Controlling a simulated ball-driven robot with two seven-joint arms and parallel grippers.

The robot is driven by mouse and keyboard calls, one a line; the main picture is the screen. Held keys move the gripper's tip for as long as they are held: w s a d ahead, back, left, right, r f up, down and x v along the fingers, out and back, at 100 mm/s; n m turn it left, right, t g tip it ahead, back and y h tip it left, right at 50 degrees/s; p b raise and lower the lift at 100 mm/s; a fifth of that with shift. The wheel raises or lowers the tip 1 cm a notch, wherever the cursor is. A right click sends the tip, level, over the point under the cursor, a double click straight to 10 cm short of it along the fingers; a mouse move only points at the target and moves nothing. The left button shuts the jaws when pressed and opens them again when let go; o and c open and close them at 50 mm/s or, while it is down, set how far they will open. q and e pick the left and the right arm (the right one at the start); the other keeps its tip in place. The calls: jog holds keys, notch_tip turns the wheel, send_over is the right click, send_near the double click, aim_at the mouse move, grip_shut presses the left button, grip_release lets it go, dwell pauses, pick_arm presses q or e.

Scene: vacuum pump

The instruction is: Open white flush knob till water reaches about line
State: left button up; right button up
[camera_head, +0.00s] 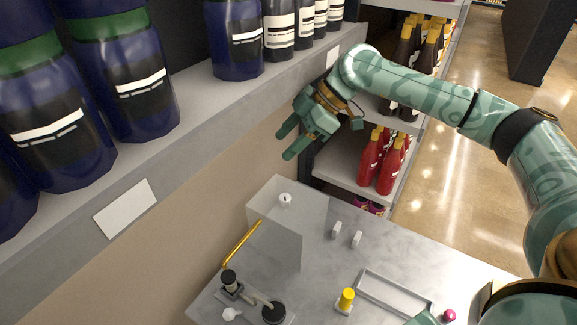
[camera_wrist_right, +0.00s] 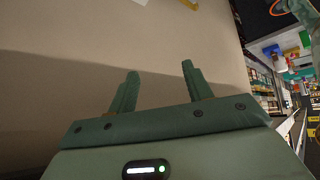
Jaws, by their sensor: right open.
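A small white knob (camera_head: 285,199) sits on top of a pale grey, box-like block at the back left of the table. A second white knob-like piece (camera_head: 231,314) lies low at the front left, beside the black and grey pump assembly (camera_head: 273,312). I cannot tell for sure which is the flush knob. No water or level line can be made out. My right gripper (camera_head: 286,143) is open and empty, above and behind the block, near the shelf edge and apart from both knobs. Its spread fingers (camera_wrist_right: 160,75) face a bare beige surface in the wrist view. My left gripper is not visible.
A yellow rod (camera_head: 242,243) leans by the block's left side. A yellow cylinder (camera_head: 347,299), a grey tray (camera_head: 395,294) and two small light pieces are on the table (camera_head: 320,260). A shelf (camera_head: 205,125) with blue jars runs along the left. Bottles stand behind my right arm.

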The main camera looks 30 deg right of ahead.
jog(key=d+f+m+h, duration=0.2)
jog(key=d+f+h, duration=0.2)
jog(key=d+f, duration=0.15)
jog(key=g+b, duration=0.1)
jog(key=b, duration=0.2)
send_near(286, 196)
jog(key=x, duration=0.9)
jog(key=shift+f, duration=0.1)
jog(key=c, duration=1)
jog(key=shift+o, duration=0.2)
